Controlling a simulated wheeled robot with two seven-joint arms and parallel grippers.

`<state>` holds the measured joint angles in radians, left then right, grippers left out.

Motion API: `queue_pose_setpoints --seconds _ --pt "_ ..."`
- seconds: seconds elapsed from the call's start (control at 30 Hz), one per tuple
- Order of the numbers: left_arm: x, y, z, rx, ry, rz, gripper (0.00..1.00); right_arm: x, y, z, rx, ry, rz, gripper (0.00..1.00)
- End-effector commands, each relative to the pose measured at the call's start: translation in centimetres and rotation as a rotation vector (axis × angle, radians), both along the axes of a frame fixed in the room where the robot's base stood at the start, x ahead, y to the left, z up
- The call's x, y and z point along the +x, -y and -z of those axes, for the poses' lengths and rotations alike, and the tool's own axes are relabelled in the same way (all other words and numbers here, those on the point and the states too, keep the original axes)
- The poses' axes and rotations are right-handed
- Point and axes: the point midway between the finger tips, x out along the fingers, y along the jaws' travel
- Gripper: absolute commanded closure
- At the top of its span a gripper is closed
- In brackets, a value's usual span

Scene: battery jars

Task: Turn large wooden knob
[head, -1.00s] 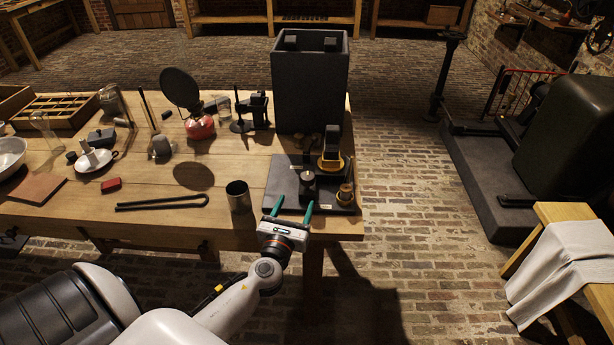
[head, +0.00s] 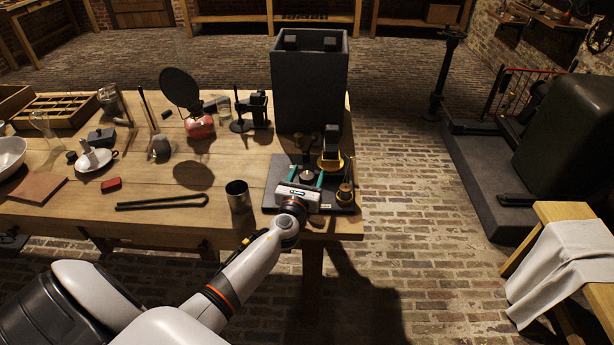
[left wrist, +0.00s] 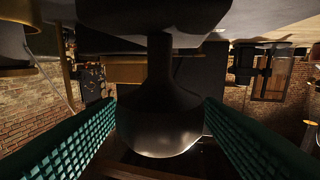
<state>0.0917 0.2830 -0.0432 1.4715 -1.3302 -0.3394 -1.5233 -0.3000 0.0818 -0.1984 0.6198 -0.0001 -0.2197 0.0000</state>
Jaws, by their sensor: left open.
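The large knob (head: 306,174) stands on a dark base plate (head: 278,175) at the table's near right corner. In the left wrist view the knob (left wrist: 160,125) looks dark, with a narrow neck and a broad rounded end. My left gripper (head: 307,177) is open, with one green finger on each side of the knob. The wrist hides the plate's front part in the head view.
A brass-based switch (head: 331,160) and a small brass post (head: 345,194) stand close right of the knob. A tall dark box (head: 310,90) stands behind.

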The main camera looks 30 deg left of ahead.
Motion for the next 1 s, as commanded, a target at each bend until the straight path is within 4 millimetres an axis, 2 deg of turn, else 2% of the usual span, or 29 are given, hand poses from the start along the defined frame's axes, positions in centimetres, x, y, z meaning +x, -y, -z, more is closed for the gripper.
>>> queue_pose_setpoints --seconds 0.07,0.33,0.67,1.0 --pt "-0.02 0.02 0.01 0.0 0.0 0.0 0.41 0.03 0.0 0.0 0.0 0.001 0.0 0.64" --pt "-0.04 0.03 0.02 0.0 0.0 0.0 0.84 0.05 -0.03 -0.01 0.0 0.001 0.0 0.64" --pt "0.01 0.15 0.01 -0.003 0.001 -0.05 0.84 0.06 -0.1 -0.01 0.001 0.001 -0.001 0.64" --pt "0.08 0.24 0.13 -0.004 -0.001 -0.29 0.84 0.05 -0.32 0.36 0.004 0.0 -0.001 0.64"
